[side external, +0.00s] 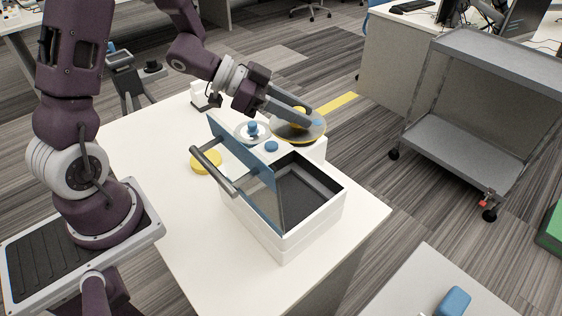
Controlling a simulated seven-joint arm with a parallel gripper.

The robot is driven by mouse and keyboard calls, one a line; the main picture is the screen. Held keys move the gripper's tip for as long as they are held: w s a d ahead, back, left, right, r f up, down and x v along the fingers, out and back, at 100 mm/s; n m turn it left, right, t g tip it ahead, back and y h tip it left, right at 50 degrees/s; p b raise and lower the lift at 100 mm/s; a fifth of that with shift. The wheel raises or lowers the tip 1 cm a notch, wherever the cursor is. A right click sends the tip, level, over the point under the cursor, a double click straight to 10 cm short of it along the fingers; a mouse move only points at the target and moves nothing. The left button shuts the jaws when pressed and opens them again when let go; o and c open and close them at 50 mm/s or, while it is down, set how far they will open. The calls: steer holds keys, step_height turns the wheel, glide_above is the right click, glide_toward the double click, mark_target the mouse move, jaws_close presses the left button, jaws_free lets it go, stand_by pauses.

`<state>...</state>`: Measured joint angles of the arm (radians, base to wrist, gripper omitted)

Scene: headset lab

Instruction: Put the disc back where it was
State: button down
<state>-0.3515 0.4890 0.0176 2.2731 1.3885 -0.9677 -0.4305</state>
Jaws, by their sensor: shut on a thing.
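A dark round disc (290,134) with a thin yellowish rim is at the back right of the white box. My gripper (306,115) is over it, its fingers closed around a small yellow part that looks like the disc's knob. The fingers hide part of the disc. I cannot tell whether the disc rests on the box or hangs just above it. A white disc with a blue knob (252,127) lies to its left. A yellow disc (205,162) lies on the table, left of the box.
The white box (296,236) has an open dark compartment in front. A blue-edged panel (240,150) with a grey bar handle (213,170) stands along its left side. A blue knob (271,146) sits behind the compartment. The white table (180,240) is clear at front left. A grey cart (470,140) stands right.

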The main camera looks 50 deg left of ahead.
steer(key=w+a+r+n+t+y, duration=0.1)
steer(key=a+r+n+t+y, duration=0.2)
steer(key=a+r+n+y, duration=0.1)
steer(key=a+n+y, duration=0.1)
steer(key=a, duration=0.1)
steer(key=shift+a+r+n, duration=0.2)
steer(key=shift+a+n, duration=0.1)
steer(key=shift+w, duration=0.1)
steer(key=w+a+f+m+g+h, duration=0.25)
steer(key=a+f+m+h, duration=0.3)
steer(key=a, duration=0.35)
steer(key=s+a+f+m+g+h, duration=0.1)
steer(key=s+a+f+m+g, duration=0.25)
steer(key=s+f, duration=0.35)
steer(key=s+a+f+m+g+h, duration=0.25)
steer(key=s+a+f, duration=0.2)
steer(key=s, duration=0.35)
steer(key=shift+m+y, duration=0.35)
steer(key=shift+y, duration=0.05)
steer(key=shift+s+a+f, duration=0.1)
steer(key=shift+a+f, duration=0.05)
steer(key=shift+f, duration=0.95)
steer(key=shift+s+a+f, duration=0.1)
steer(key=shift+a+f, duration=0.1)
steer(key=shift+f, duration=0.85)
steer(key=shift+a+f, duration=0.15)
steer(key=shift+f, duration=0.95)
steer(key=shift+f, duration=0.6)
